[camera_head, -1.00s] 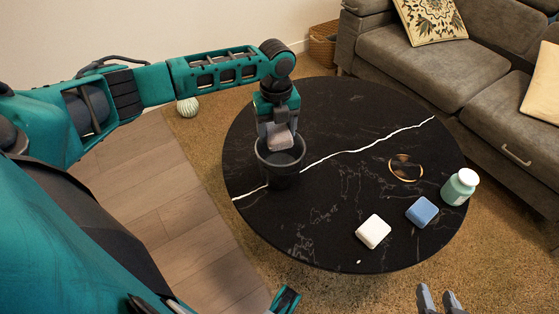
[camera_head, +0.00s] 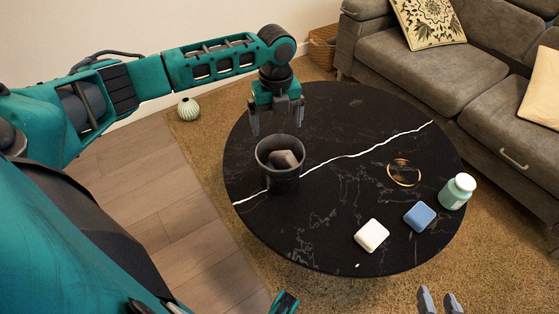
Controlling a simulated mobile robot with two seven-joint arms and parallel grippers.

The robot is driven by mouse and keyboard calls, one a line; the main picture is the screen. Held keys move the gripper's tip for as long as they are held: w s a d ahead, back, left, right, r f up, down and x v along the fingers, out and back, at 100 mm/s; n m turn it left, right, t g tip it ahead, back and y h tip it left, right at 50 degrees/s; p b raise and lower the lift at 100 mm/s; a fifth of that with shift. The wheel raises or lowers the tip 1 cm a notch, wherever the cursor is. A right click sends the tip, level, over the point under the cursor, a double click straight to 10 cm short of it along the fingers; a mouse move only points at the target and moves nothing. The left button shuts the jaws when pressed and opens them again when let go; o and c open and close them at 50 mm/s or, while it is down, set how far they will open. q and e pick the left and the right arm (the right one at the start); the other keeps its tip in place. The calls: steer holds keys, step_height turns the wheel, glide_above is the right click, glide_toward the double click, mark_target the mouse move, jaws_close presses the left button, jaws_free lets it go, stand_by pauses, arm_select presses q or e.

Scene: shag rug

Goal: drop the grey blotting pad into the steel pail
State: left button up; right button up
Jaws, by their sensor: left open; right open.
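The grey blotting pad (camera_head: 284,159) lies tilted inside the dark steel pail (camera_head: 278,182), below its rim. The pail stands upright on the left part of the round black table. My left gripper (camera_head: 277,131) is open and empty, above and just behind the pail, apart from the pad. My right gripper (camera_head: 440,301) is open and empty at the bottom edge of the view, in front of the table; only its fingertips show.
On the black table (camera_head: 340,120) are a white block (camera_head: 371,235), a blue block (camera_head: 419,216), a mint-green jar (camera_head: 457,191) with a white lid and a gold-rimmed dish (camera_head: 404,173). A grey sofa (camera_head: 420,60) stands behind at right. The table's back is clear.

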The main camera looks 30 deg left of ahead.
arm_select(q)
step_height(320, 180, up, 8)
steer(key=p, duration=0.1)
steer(key=shift+p, duration=0.4)
arm_select(e)
step_height(320, 180, up, 2)
steer(key=shift+r, duration=0.2)
arm_select(q)
steer(key=shift+d, duration=0.1)
steer(key=s+d+f+n+t+h+p, duration=0.25)
steer(key=d+f+n, duration=0.25)
steer(key=d, duration=0.3)
steer(key=s+d+f+n+t+h+p, duration=0.2)
steer(key=s+d+f+n+t+p, duration=0.15)
steer(key=d+n, duration=0.4)
steer(key=s+a+r+n+t+y+p, duration=0.2)
steer(key=s+n+t+p, duration=0.3)
steer(key=s+n, duration=0.6)
steer(key=shift+s+a, duration=0.45)
steer(key=shift+s, duration=0.05)
arm_select(e)
step_height(320, 180, up, 7)
steer(key=s+d, duration=0.1)
steer(key=d, duration=0.2)
steer(key=shift+s+h, duration=0.25)
steer(key=shift+h, duration=0.15)
